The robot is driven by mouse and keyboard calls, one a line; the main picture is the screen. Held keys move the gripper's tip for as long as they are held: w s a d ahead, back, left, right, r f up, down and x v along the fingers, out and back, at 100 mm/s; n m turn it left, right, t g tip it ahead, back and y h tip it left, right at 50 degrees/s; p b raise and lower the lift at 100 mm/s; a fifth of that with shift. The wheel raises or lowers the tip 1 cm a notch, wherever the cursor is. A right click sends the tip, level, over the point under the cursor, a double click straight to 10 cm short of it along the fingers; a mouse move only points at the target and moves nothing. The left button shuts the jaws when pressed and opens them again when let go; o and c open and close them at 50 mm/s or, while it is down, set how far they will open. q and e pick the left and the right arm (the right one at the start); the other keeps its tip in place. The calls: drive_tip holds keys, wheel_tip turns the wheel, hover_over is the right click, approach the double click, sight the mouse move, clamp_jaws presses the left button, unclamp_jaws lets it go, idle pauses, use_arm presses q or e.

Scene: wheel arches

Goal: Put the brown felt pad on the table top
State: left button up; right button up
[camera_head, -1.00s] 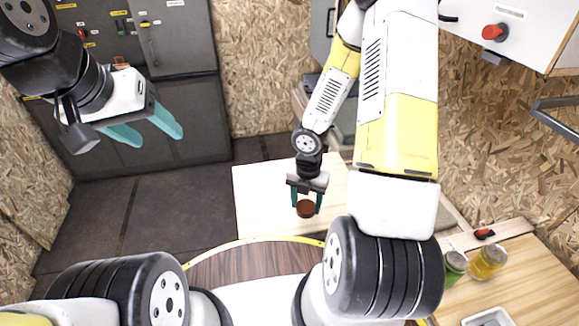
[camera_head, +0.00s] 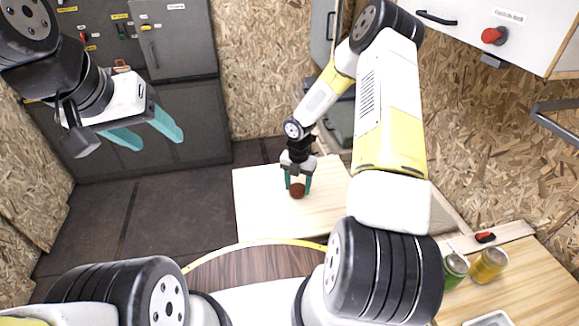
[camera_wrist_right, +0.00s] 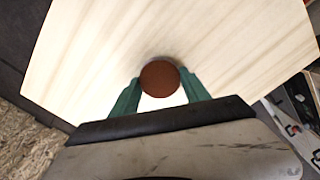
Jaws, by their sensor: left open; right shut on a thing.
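The brown felt pad (camera_head: 297,191) is a small round disc between the teal fingers of my right gripper (camera_head: 298,184). The right wrist view shows the pad (camera_wrist_right: 160,78) from its flat face, with the green fingers (camera_wrist_right: 160,88) on either side of it. The pale wooden table top (camera_head: 262,212) lies under the pad. I cannot tell whether the pad touches the wood or is held a little above it. My left gripper (camera_head: 147,131) is open and empty, high at the left, far from the table.
A green jar (camera_head: 455,268) and a yellow jar (camera_head: 488,264) stand on a wooden surface at the lower right. A white tray (camera_head: 488,319) is near them. Grey cabinets (camera_head: 180,100) stand at the back left. The table top around the pad is clear.

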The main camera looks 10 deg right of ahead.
drive_tip(key=o, duration=1.3)
wheel_tip(320, 180, up, 12)
wheel_tip(320, 180, up, 10)
drive_tip(key=m+t, duration=0.1)
drive_tip(key=m, duration=0.5)
hover_over(298, 188)
drive_tip(key=s, duration=0.3)
drive_tip(key=shift+s+a+r+m+t+y, duration=0.4)
drive_tip(key=shift+s+r+m+t, duration=0.45)
drive_tip(key=shift+s+r+m, duration=2.6)
drive_tip(key=shift+s+a+r+m+t+y, duration=0.35)
drive_tip(key=shift+s+r+m+t, duration=0.55)
drive_tip(key=shift+s+r+m, duration=2.6)
drive_tip(key=shift+s+a+r+m+t+y, duration=0.4)
drive_tip(key=shift+s+r+m+t, duration=0.45)
drive_tip(key=shift+s+r+m, duration=2.6)
